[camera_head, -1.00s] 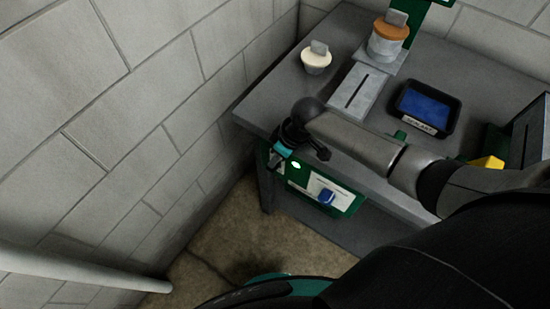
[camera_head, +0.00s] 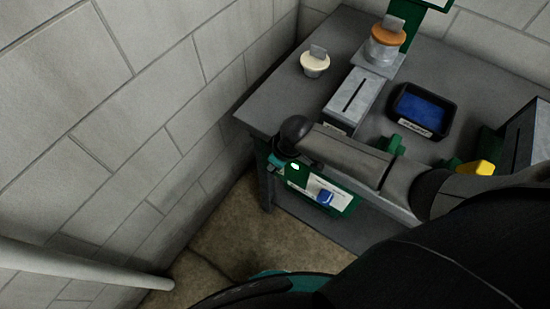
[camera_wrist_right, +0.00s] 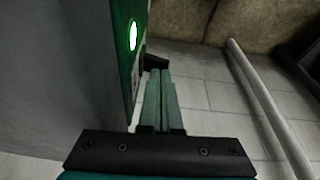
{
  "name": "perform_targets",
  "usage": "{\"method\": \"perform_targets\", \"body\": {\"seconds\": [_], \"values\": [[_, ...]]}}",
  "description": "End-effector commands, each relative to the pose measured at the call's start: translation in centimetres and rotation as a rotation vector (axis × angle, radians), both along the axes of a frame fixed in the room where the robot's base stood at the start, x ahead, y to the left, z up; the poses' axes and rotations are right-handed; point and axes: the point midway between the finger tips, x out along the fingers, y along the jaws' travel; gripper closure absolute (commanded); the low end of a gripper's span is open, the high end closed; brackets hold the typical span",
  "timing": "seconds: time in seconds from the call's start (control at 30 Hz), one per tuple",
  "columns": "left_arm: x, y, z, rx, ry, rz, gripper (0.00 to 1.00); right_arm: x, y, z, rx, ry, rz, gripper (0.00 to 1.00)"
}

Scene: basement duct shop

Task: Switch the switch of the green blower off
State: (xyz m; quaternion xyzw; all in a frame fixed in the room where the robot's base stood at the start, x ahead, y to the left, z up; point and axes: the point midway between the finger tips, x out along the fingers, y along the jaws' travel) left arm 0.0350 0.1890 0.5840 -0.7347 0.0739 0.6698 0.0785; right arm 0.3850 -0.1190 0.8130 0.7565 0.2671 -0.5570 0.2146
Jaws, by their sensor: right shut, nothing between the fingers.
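The green unit (camera_head: 346,204) is fixed to the front of the grey table, with a pale label, a blue knob (camera_head: 325,197) and a lit green lamp (camera_head: 295,167). In the right wrist view, the green panel (camera_wrist_right: 122,50) is at left with its lamp (camera_wrist_right: 133,36) glowing. A small black part (camera_wrist_right: 156,63) sticks out from it, close to the fingertips; it may be the switch. My right gripper (camera_wrist_right: 162,76) is shut and empty, beside the panel; contact is unclear. In the head view the right wrist mostly hides this gripper (camera_head: 277,160). My left gripper is not in view.
The grey table (camera_head: 285,100) carries a white-topped knob (camera_head: 315,62), an orange-topped one (camera_head: 388,36), a slotted box (camera_head: 354,95), a black tray (camera_head: 397,113) with a blue inside and a yellow piece (camera_head: 476,167). A block wall stands left; a pale pipe (camera_head: 85,263) runs low.

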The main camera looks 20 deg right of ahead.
Motion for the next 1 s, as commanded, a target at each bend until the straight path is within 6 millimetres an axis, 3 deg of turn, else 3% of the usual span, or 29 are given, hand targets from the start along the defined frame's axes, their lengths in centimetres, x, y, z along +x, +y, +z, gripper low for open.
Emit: {"method": "perform_targets", "body": {"seconds": [0.4,0.63,1.0], "values": [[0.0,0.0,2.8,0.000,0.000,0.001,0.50,-0.8,1.0,-0.5,-0.163,-0.125,0.002,1.00],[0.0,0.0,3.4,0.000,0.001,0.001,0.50,-1.1,1.4,-1.3,-0.282,-0.218,-0.001,1.00],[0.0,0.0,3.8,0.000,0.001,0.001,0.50,-1.4,1.7,-2.2,-0.279,-0.216,-0.001,1.00]]}}
